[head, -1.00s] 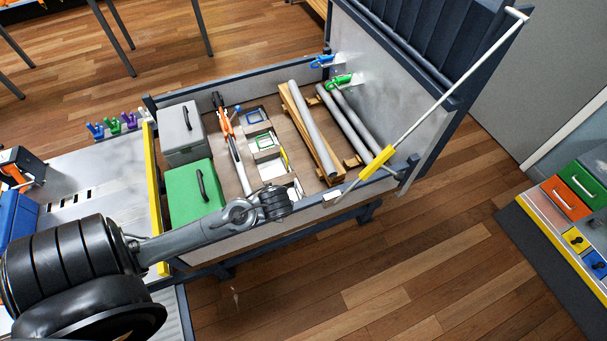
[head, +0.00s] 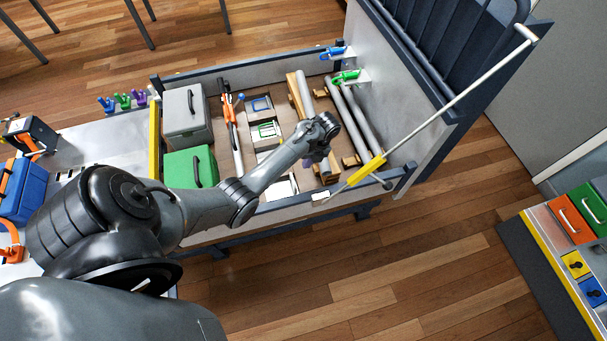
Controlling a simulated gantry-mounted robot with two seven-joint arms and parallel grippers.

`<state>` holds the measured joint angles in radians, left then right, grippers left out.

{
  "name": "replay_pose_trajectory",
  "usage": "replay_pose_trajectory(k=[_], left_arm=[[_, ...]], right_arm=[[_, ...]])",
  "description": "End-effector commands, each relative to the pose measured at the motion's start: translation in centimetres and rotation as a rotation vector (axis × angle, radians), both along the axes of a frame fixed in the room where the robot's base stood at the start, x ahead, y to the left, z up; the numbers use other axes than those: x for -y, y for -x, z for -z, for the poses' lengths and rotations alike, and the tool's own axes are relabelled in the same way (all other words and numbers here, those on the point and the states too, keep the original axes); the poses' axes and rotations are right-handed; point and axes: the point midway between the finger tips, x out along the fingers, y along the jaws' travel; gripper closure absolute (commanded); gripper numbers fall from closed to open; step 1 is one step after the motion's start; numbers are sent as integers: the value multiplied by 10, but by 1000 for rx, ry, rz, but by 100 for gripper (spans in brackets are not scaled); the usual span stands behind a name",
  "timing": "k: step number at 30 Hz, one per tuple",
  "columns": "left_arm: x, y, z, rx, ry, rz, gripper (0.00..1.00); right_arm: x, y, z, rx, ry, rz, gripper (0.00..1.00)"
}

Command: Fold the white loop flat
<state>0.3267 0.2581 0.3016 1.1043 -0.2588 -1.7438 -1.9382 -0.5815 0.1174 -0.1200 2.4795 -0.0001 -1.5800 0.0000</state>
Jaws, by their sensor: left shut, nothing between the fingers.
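No white loop can be made out for certain. A small white piece (head: 320,198) sits on the front rail of the bed, by the lower end of the white rod; its shape is too small to tell. A blue loop (head: 333,52) and a green loop (head: 346,77) are on brackets at the grey end wall (head: 380,75). My left gripper (head: 317,160) is over the right part of the bed, short of the wall and above and behind the white piece. It is shut and empty, partly hidden by its own wrist. My right gripper is not in view.
A white rod with a yellow sleeve (head: 367,170) slants from the front rail to the wall top. Grey pipes (head: 362,128) lie along the wall. A green case (head: 190,168) and a grey case (head: 184,115) stand at the left of the bed. The floor in front is clear.

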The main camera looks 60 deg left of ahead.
Motion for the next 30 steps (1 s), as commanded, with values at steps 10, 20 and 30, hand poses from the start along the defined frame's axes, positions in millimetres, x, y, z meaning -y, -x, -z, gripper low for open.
replay_pose_trajectory(k=[10, 20, 30], left_arm=[[1, 0, 0, -3, 7, 8, 100], [-1, 7, 25, -6, 6, 6, 100], [-5, 22, 74, -5, 6, 7, 100]], right_arm=[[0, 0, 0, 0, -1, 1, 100], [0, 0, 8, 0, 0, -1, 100], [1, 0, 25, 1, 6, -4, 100]])
